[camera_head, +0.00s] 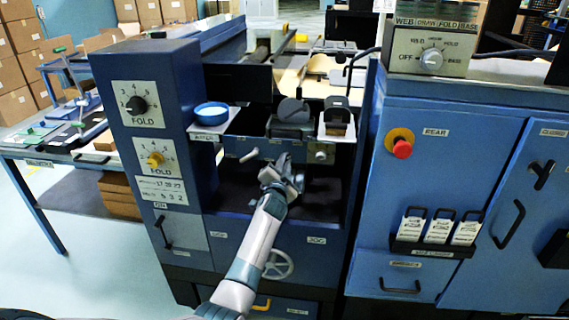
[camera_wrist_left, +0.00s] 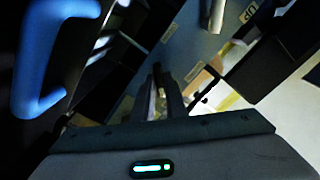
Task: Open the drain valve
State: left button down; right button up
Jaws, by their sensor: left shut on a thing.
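A blue machine has a dark open bay in its middle. My left gripper (camera_head: 283,163) reaches into the front of this bay and is shut on a small part that it mostly hides, which looks like the drain valve's handle. A short pale lever (camera_head: 249,155) sticks out just left of the gripper, and a round metal fitting (camera_head: 320,153) is to its right. In the left wrist view my left gripper's fingers (camera_wrist_left: 163,82) are close together, and what is between them is too dark to make out. My right gripper is not in view.
A blue bowl (camera_head: 211,113) stands on a small shelf left above the bay. A spoked handwheel (camera_head: 278,264) is below, beside my forearm. A red emergency button (camera_head: 402,149) and a row of tagged padlocks (camera_head: 438,229) are on the right cabinet. Dial panels (camera_head: 147,104) are at left.

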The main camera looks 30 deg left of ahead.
pick_arm(q)
jog(key=shift+f, duration=0.1)
jog(key=c, duration=1.8)
grip_release()
jog(key=v, duration=1.7)
jog(key=shift+s, duration=0.2)
jog(key=shift+d, duration=0.1)
